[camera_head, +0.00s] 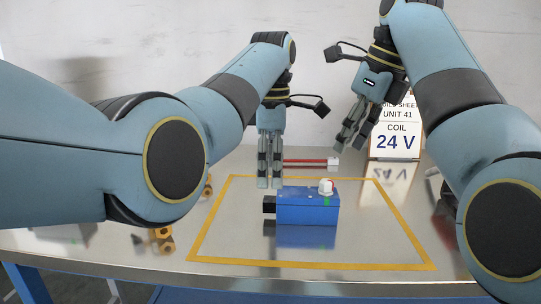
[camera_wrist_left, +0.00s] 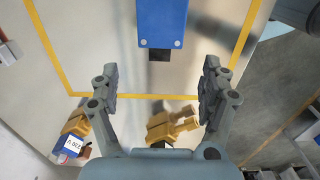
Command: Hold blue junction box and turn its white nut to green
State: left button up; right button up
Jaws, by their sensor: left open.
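The blue junction box (camera_head: 300,212) lies on the metal table inside a yellow outline, a black stub on its left end. Its white nut (camera_head: 326,188) sits on top near the right end, with a red mark; a green mark (camera_head: 327,201) is on the box below it. My left gripper (camera_head: 270,186) is open and empty, pointing down beside the box's left end. In the left wrist view the box (camera_wrist_left: 162,22) is ahead of the fingers (camera_wrist_left: 158,90), apart from them; the nut is out of that view. My right gripper (camera_head: 347,150) looks open and empty, raised behind the box.
Brass fittings (camera_head: 163,238) lie left of the yellow outline (camera_head: 310,265) and also show in the left wrist view (camera_wrist_left: 165,127). A red rod with a white end (camera_head: 310,162) lies behind the box. A white "24 V" sign (camera_head: 396,140) stands at the back right.

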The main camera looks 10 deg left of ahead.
aim_at(272, 199)
pick_arm(q)
notch_tip(272, 199, down, 8)
jog(key=shift+f, duration=0.15)
dwell(0.3)
grip_shut()
dwell(0.4)
dwell(0.7)
